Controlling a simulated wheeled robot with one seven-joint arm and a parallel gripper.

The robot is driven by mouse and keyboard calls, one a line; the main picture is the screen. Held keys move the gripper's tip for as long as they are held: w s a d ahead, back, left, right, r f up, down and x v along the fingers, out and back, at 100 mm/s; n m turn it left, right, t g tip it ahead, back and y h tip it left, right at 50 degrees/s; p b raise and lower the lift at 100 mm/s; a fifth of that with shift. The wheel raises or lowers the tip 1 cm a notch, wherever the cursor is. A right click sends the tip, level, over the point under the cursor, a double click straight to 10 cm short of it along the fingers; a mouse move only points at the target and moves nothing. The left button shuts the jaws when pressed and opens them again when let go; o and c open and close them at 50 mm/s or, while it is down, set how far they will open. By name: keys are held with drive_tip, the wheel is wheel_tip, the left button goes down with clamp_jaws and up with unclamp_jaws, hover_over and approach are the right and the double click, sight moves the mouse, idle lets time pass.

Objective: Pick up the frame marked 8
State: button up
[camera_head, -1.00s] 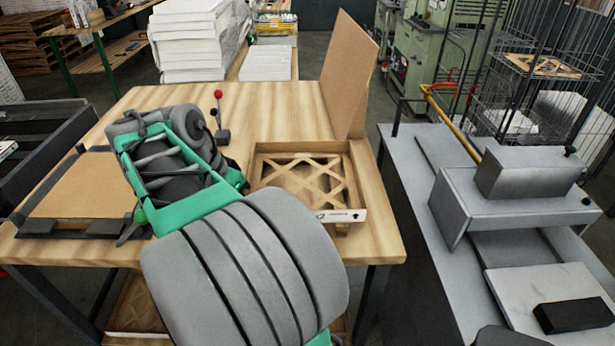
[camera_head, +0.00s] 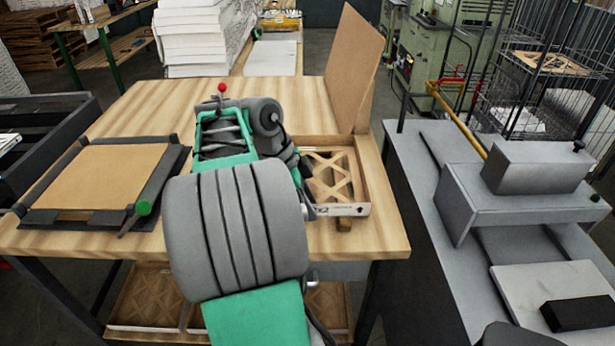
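A boxed frame (camera_head: 350,178) with a tan diamond lattice stands in a shallow cardboard box on the wooden table (camera_head: 160,105), right of my arm. Its white front label (camera_head: 347,210) is partly hidden by my arm, and I cannot read an 8 on it. More lattice frames (camera_head: 148,297) lie on the shelf under the table; their marks are too small or hidden to read. My arm reaches over the table's front middle, and its green and grey links cover the left part of the boxed frame. My gripper's fingers are hidden behind the arm.
A tan board in a dark jig (camera_head: 100,178) lies at the table's left. An upright cardboard flap (camera_head: 353,65) rises behind the box. A grey bench with a metal press (camera_head: 520,190) stands close on the right. The table's back middle is clear.

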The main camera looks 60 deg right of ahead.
clamp_jaws()
idle(1.3)
